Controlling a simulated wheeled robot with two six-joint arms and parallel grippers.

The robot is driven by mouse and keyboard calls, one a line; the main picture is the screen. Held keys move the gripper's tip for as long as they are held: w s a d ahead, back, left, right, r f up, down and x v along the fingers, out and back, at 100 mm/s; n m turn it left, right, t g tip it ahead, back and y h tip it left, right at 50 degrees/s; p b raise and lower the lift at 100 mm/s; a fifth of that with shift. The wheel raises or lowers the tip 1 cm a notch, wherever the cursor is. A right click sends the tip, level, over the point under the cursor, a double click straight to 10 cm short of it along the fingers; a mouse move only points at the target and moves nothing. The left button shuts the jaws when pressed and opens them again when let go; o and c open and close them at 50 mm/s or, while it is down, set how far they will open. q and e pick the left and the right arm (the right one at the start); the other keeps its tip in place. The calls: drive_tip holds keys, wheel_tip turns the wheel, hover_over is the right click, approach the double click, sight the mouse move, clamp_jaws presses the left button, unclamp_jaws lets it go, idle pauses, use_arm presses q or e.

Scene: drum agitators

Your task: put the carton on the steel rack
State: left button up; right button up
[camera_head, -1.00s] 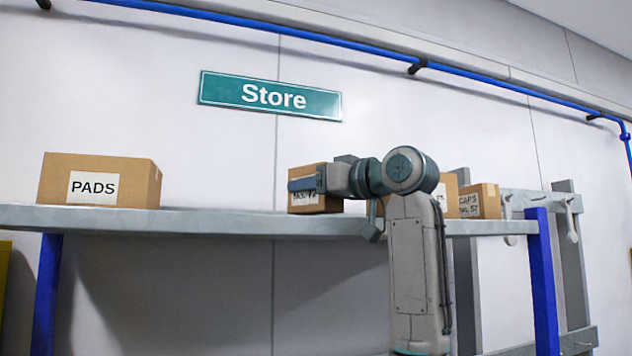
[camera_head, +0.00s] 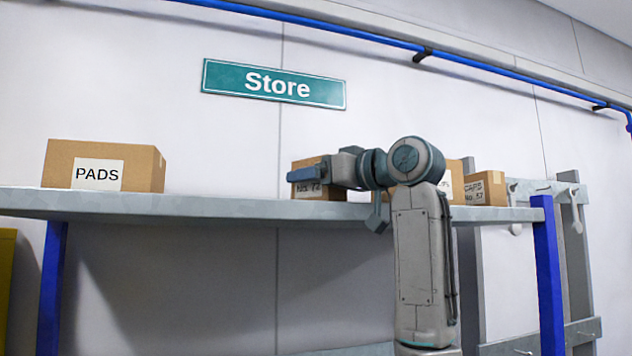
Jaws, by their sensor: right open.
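Several cartons stand on the grey top board of the blue-legged rack (camera_head: 220,207). A carton labelled PADS (camera_head: 135,168) sits alone at the left. Another carton (camera_head: 306,164) stands near the middle, its label partly covered by my right gripper. My left gripper is out of view.
A green Store sign (camera_head: 274,84) hangs on the wall above the rack. A blue pipe (camera_head: 480,65) runs along the wall higher up. A grey frame with hooks (camera_head: 573,200) stands at the right. The board is clear between the PADS carton and the middle carton.

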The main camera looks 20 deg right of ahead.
drive_tip(key=b+v, duration=0.5)
drive_tip(key=v, duration=0.4)
drive_tip(key=shift+s+d+f, duration=0.1)
drive_tip(key=shift+s+f, duration=0.05)
drive_tip(key=shift+s, duration=0.05)
drive_tip(key=shift+s+d+b, duration=0.25)
drive_tip(key=shift+s+b, duration=0.1)
drive_tip(key=shift+s, duration=0.15)
